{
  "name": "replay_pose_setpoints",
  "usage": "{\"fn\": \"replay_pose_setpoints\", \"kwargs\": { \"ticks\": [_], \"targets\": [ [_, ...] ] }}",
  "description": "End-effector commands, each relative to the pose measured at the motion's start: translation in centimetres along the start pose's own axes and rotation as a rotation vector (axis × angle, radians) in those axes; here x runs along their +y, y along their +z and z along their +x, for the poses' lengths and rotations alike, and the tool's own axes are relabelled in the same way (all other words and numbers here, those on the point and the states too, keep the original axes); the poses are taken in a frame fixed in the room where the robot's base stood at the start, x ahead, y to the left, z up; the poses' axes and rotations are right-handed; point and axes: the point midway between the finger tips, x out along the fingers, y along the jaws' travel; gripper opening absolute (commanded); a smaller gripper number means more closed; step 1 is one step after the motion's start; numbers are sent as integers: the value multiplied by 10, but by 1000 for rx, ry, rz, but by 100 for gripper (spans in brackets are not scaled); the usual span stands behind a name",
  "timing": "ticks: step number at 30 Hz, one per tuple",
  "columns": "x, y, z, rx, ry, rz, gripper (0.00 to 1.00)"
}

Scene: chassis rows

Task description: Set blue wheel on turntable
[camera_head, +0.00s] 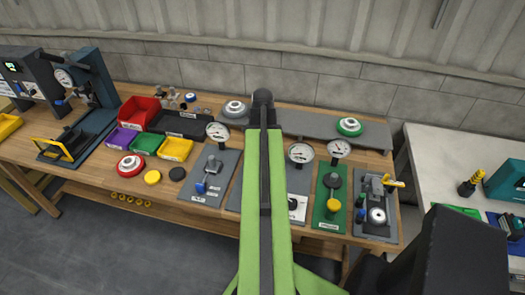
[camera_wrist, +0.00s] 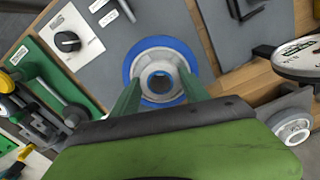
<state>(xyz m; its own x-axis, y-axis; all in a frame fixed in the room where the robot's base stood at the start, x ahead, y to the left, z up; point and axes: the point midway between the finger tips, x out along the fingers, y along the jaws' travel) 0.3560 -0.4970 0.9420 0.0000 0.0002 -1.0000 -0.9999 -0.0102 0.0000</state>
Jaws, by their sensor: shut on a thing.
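The blue wheel (camera_wrist: 160,53) has a blue rim and a pale grey hub with a round hole. It shows in the wrist view between the two green fingers of my gripper (camera_wrist: 161,80), which is shut on it. Behind the wheel is a grey panel (camera_wrist: 110,68). I cannot tell whether the wheel touches anything beneath it. No turntable is clearly visible; the wheel covers what lies under it. In the head view my green arm reaches over the workbench and hides the gripper and wheel.
A panel knob (camera_wrist: 67,41) is near the wheel, and a round gauge (camera_wrist: 300,57) stands at right. On the workbench (camera_head: 105,190) are a red wheel (camera_head: 129,165), a green wheel (camera_head: 349,126), coloured bins (camera_head: 175,149) and stations with upright gauges (camera_head: 338,149). A pale table (camera_head: 440,150) is at right.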

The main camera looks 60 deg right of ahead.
Motion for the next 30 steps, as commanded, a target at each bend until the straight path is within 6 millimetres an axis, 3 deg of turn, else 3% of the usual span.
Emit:
{"fn": "replay_pose_setpoints", "kwargs": {
  "ticks": [30],
  "targets": [
    [-1,1,12,0,0,-2,0]
  ]
}}
